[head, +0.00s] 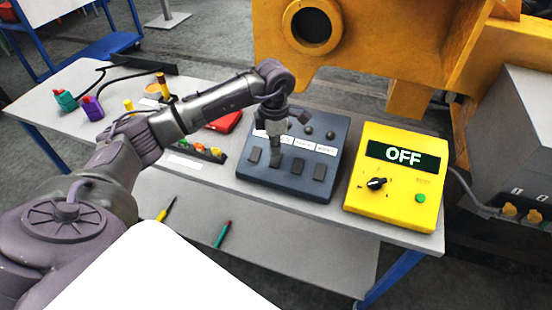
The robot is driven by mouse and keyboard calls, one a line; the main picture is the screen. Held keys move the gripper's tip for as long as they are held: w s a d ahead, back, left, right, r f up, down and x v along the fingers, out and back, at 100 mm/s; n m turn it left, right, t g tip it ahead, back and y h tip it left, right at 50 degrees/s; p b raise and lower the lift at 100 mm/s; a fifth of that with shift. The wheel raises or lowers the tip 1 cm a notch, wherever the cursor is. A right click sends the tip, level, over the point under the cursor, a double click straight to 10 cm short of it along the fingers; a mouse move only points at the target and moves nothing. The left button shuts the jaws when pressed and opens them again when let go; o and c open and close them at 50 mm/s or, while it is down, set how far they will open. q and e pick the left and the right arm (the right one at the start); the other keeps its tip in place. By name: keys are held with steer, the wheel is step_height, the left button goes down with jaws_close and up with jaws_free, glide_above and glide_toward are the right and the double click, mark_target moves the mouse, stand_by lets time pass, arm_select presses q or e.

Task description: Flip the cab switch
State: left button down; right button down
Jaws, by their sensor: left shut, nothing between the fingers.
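A dark blue switch panel (326,187) lies on the bench. It has a row of dark rocker switches along its front half, white labels above them and round knobs or lamps at the back. The label print is too small to read, so I cannot tell which switch is the cab one. My left gripper (275,160) is shut and empty, pointing down over the second switch from the left and hiding most of it. I cannot tell whether the fingertips touch it. My right gripper is not in view.
A yellow box (398,180) with an OFF display, a black knob and a green button stands right of the panel. A strip with coloured buttons (200,150) and a red case (226,122) are left of it. A large yellow casting (390,40) hangs behind the bench.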

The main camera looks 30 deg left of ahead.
mark_target(274, 163)
arm_select(q)
steer(key=shift+f+b, duration=0.9)
steer(key=shift+f, duration=0.2)
stand_by(1.0)
steer(key=shift+s+f+b, duration=0.1)
steer(key=shift+f+b, duration=0.45)
steer(key=shift+f, duration=0.15)
steer(key=shift+r, duration=0.2)
steer(key=shift+r+p, duration=0.75)
steer(key=shift+r, duration=0.15)
steer(key=shift+r+p, duration=1.35)
steer(key=shift+r, duration=1.15)
steer(key=shift+f, duration=0.1)
